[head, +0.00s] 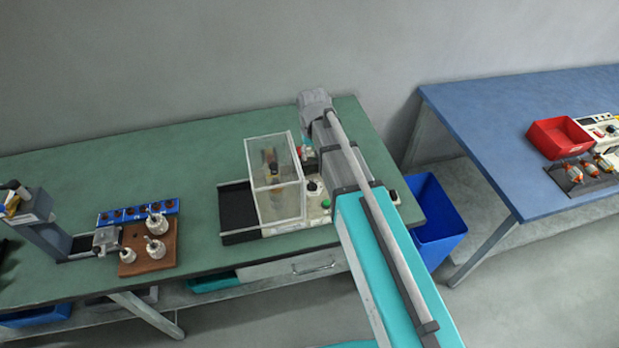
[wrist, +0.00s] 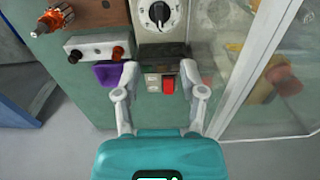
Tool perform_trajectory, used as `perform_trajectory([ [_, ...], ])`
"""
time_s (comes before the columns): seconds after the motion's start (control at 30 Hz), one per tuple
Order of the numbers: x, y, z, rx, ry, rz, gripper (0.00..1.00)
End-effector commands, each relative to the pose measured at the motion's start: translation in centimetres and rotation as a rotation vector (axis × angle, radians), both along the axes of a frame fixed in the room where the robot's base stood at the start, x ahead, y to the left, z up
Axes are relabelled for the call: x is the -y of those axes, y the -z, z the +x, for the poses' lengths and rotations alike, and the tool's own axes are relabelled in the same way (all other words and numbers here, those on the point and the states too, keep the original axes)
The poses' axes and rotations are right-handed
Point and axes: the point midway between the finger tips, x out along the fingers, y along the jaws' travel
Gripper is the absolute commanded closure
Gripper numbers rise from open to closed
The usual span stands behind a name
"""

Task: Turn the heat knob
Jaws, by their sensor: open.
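A black pointer knob (wrist: 159,13) sits on a white scaled dial plate at the top of the wrist view. It looks like the heat knob; its label is not readable. My gripper (wrist: 159,67) is open and empty, its two fingers spread apart. The knob lies beyond the fingertips, roughly centred between them in the picture, with no contact visible. A red rocker switch (wrist: 168,84) shows between the fingers. In the head view, my arm hides the gripper.
A clear-walled enclosure (wrist: 262,75) stands close right of my fingers; it also shows in the head view (head: 275,170). Left of them are a purple piece (wrist: 108,76), a small white box (wrist: 97,46) with red and black knobs, and a copper-wound armature (wrist: 52,19).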

Motion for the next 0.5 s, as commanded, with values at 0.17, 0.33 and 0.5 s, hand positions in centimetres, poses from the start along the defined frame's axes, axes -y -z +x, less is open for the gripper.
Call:
perform_trajectory([
  [0.17,-0.03,0.03,0.01,0.000,0.000,0.000,0.47],
  [0.33,0.01,0.05,0.01,0.000,0.000,0.000,0.47],
  [0.5,0.04,0.32,0.02,0.000,0.001,0.000,0.47],
])
